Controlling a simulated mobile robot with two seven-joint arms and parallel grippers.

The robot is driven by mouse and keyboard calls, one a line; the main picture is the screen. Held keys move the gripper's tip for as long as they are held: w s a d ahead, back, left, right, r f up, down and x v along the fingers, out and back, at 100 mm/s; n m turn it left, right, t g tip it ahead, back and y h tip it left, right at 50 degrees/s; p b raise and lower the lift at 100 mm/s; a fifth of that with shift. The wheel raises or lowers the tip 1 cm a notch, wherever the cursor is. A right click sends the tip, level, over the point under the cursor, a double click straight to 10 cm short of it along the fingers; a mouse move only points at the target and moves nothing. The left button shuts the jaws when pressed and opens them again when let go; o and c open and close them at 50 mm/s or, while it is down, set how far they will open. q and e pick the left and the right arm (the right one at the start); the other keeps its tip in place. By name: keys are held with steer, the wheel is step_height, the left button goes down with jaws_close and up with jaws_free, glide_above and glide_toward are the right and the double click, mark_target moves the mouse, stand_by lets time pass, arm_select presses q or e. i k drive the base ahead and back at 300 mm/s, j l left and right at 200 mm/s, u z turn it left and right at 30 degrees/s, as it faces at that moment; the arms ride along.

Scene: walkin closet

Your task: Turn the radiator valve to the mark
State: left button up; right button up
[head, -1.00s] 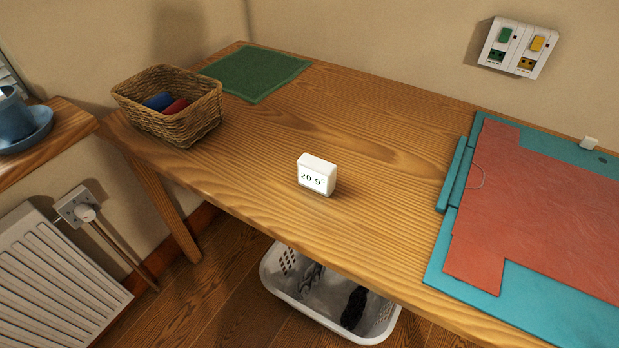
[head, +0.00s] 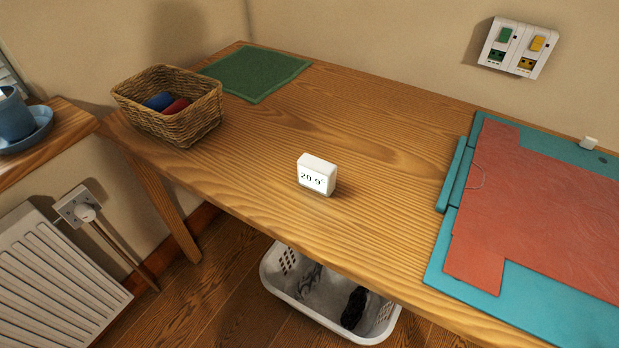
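A white radiator (head: 52,275) is at the lower left of the head view, low against the wall. Just above its right top corner is a pale square plate (head: 68,205) on the wall. A round white knob (head: 86,213), seemingly the radiator valve, stands out in front of it. Dark marking shows on the plate, but it is too small to read, so I cannot tell where the knob points. Neither of my grippers is in view.
The wooden table (head: 350,120) holds a wicker basket (head: 190,128), a green mat (head: 255,72) and a teal board with a red sheet (head: 540,210). A white laundry basket (head: 375,325) is underneath. A shelf (head: 62,128) with a blue cup juts out above the radiator.

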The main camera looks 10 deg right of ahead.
mark_target(83, 211)
steer(key=u, duration=2.3)
steer(key=i+l, duration=0.15)
steer(key=i, duration=0.3)
steer(key=i+l+z, duration=0.1)
steer(key=i, duration=0.35)
steer(key=l+z, duration=0.1)
steer(key=z, duration=1.4)
steer(key=i+j, duration=0.05)
